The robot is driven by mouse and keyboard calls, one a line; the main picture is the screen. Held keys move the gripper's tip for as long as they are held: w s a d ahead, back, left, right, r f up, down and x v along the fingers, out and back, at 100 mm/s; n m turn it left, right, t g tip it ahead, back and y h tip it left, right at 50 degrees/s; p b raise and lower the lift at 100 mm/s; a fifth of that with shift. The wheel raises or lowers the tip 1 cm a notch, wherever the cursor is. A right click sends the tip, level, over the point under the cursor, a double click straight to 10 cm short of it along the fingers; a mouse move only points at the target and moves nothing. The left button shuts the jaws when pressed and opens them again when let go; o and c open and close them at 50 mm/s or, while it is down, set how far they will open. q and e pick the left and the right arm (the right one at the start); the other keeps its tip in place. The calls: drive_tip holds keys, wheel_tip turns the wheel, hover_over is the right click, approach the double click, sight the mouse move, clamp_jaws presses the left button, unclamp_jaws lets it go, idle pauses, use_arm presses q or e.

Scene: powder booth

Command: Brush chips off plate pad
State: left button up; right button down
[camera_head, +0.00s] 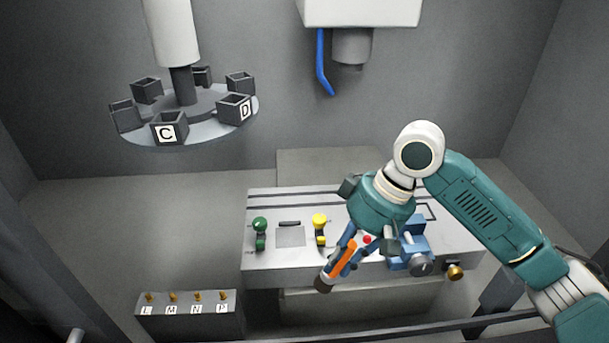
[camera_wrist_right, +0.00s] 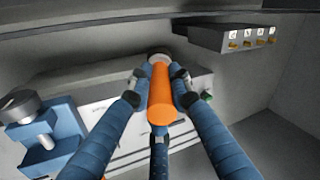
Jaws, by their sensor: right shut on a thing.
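My right gripper (camera_head: 338,262) is shut on a brush with an orange handle (camera_head: 345,255). The brush is tilted, with its brownish end (camera_head: 323,284) down and to the left, over the front edge of the light grey bench (camera_head: 270,263). In the right wrist view the blue fingers (camera_wrist_right: 159,82) close on both sides of the orange handle (camera_wrist_right: 161,98). A darker grey square pad (camera_head: 290,237) lies on the bench between a green and a yellow knob, left of the gripper. I cannot make out chips on it. My left gripper is not in view.
A green knob (camera_head: 260,228) and a yellow knob (camera_head: 319,222) flank the pad. A blue vise-like fixture (camera_head: 412,241) stands right of the gripper. A carousel of dark boxes (camera_head: 170,128) hangs at upper left. A labelled rack (camera_head: 190,322) sits at lower left.

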use_arm(q)
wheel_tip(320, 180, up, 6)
drive_tip(key=p, duration=0.5)
use_arm(e)
drive_tip(key=w+a+r+n+t, duration=0.1)
drive_tip(key=w+a+r+n, duration=0.3)
drive_tip(key=w, duration=0.2)
drive_tip(key=w+a+r+n+t, duration=0.1)
drive_tip(key=w+a+r+n, duration=0.25)
drive_tip(key=w, duration=0.35)
use_arm(q)
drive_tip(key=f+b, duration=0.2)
drive_tip(key=b, duration=0.1)
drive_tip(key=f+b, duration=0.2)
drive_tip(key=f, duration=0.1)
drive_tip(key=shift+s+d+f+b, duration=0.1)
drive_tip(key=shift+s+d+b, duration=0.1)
drive_tip(key=shift+b, duration=0.2)
use_arm(e)
drive_tip(key=shift+h, duration=0.3)
drive_tip(key=f, duration=0.5)
drive_tip(key=shift+s+a, duration=0.1)
drive_tip(key=shift+a, duration=0.15)
drive_tip(key=shift+s+a, duration=0.1)
